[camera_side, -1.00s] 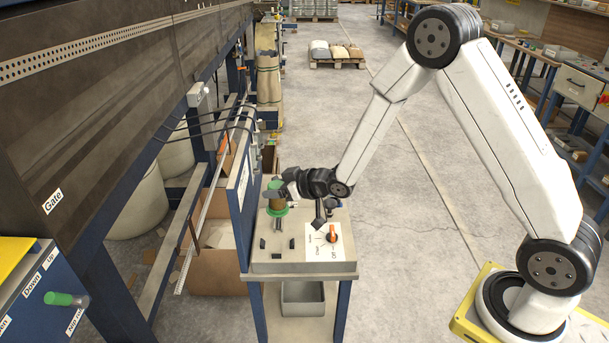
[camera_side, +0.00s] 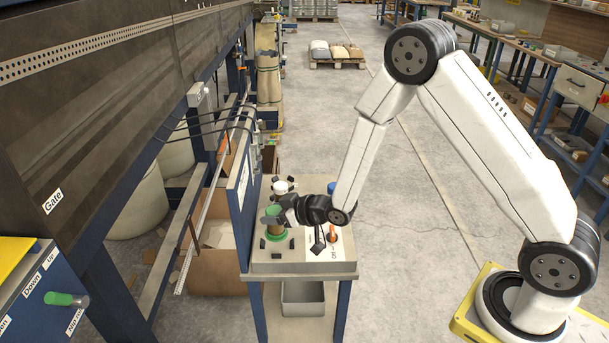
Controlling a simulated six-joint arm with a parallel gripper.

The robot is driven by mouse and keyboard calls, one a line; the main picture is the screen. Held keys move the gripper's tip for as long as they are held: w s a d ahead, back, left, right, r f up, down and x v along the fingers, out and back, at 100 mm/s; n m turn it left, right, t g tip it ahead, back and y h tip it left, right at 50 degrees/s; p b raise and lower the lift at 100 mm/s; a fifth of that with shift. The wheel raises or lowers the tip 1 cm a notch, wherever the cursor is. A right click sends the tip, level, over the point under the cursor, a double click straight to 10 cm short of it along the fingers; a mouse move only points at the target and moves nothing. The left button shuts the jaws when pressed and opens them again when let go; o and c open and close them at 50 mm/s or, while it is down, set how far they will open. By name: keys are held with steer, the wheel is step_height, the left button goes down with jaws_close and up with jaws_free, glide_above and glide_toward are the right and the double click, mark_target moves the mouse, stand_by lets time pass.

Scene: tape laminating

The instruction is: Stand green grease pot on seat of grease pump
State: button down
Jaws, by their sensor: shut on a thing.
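The green grease pot (camera_side: 276,226), a brownish cylinder with a green rim and green base, is upright above the near part of the grey pump table (camera_side: 305,267). My gripper (camera_side: 274,219) is shut on the pot from the right, around its upper part. The pot's green base is between black blocks (camera_side: 262,243) on the table top, which look like a seat. I cannot tell whether the base touches the seat or hangs just above it. The pot hides the middle of this seat.
A white cylinder (camera_side: 281,187) stands among black blocks farther back on the table. A blue upright panel (camera_side: 240,200) borders the table's left. An orange rotary switch (camera_side: 332,237) is to the right of the pot, partly near my wrist. A blue item (camera_side: 331,188) stands behind my wrist.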

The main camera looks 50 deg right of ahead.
mark_target(276, 226)
steer(key=shift+f, duration=0.35)
steer(key=shift+f, duration=1.65)
steer(key=shift+f, duration=0.15)
jaws_free()
steer(key=shift+s+r, duration=0.1)
steer(key=shift+r, duration=0.1)
steer(key=shift+v, duration=5.9)
steer(key=shift+d, duration=0.1)
